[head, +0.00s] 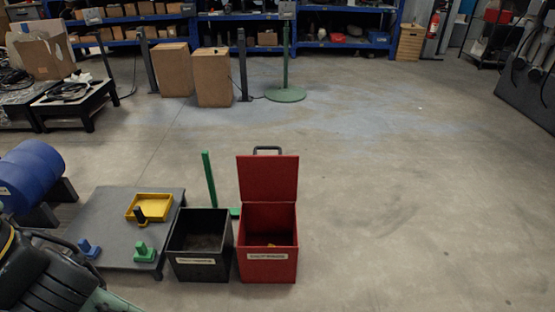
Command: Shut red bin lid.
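The red bin (266,265) stands on the floor at the lower middle of the head view, with a white label on its front. Its red lid (268,179) is open and stands about upright at the bin's back edge. A dark handle (267,149) shows at the lid's top edge. A small yellow thing lies inside the bin; the rest of the inside is dark. I cannot make out my gripper in this view.
A black open bin (201,271) stands just left of the red bin. A low grey table (108,225) with a yellow tray (149,202) is further left. A green post (209,180) rises behind the bins. The floor right of the red bin is clear.

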